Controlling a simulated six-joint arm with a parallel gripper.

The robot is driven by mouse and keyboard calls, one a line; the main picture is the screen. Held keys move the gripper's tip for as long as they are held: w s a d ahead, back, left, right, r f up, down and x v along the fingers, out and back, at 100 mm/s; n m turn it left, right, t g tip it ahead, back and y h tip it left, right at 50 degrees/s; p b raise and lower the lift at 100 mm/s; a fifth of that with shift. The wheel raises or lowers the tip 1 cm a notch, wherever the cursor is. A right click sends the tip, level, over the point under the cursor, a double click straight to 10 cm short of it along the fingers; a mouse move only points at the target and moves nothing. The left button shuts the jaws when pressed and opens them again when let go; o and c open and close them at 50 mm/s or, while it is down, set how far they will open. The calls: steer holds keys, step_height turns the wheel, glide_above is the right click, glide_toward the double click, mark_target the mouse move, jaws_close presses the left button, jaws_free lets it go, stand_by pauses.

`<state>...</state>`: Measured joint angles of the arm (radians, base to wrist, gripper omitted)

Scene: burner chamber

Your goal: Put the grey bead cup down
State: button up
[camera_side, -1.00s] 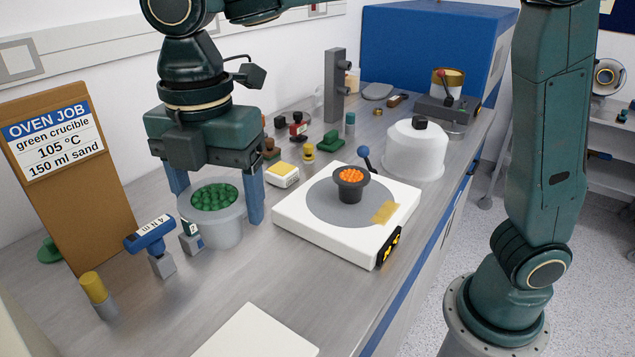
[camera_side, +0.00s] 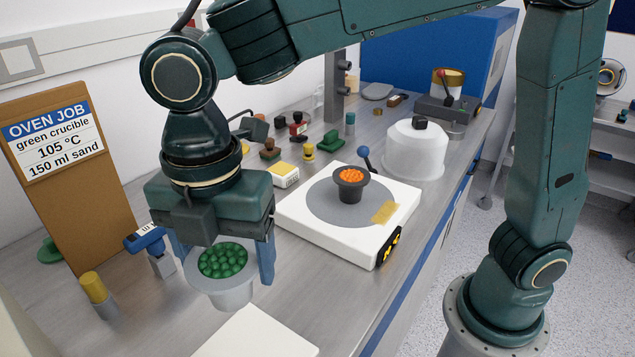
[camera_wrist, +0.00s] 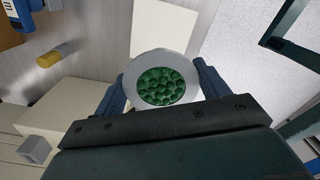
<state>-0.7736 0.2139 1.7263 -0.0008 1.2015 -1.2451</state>
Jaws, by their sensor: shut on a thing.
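The grey bead cup (camera_side: 226,293) is a light grey round cup filled with green beads (camera_side: 224,261). My gripper (camera_side: 225,270) is shut on it, one blue finger on each side, and the cup hangs upright. In the wrist view the cup (camera_wrist: 134,77) sits between the fingers, with its green beads (camera_wrist: 160,87) facing the camera. In the side view the cup is just behind a pale flat pad (camera_side: 256,340) at the front edge. I cannot tell how high its base is above the bench.
A white hotplate (camera_side: 325,240) with a dark cup of orange beads (camera_side: 350,189) stands to the right. Left are a blue-topped stamp (camera_side: 150,240), a yellow-capped cylinder (camera_side: 93,288) and a brown sign board (camera_side: 85,215). Bare bench (camera_side: 160,325) lies at the front left.

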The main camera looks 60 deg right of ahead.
mark_target(226, 259)
step_height(226, 259, down, 11)
stand_by(0.3)
steer(key=shift+f, duration=2.05)
steer(key=shift+f, duration=0.1)
steer(key=o, duration=1)
step_height(226, 259, up, 12)
steer(key=shift+r, duration=0.1)
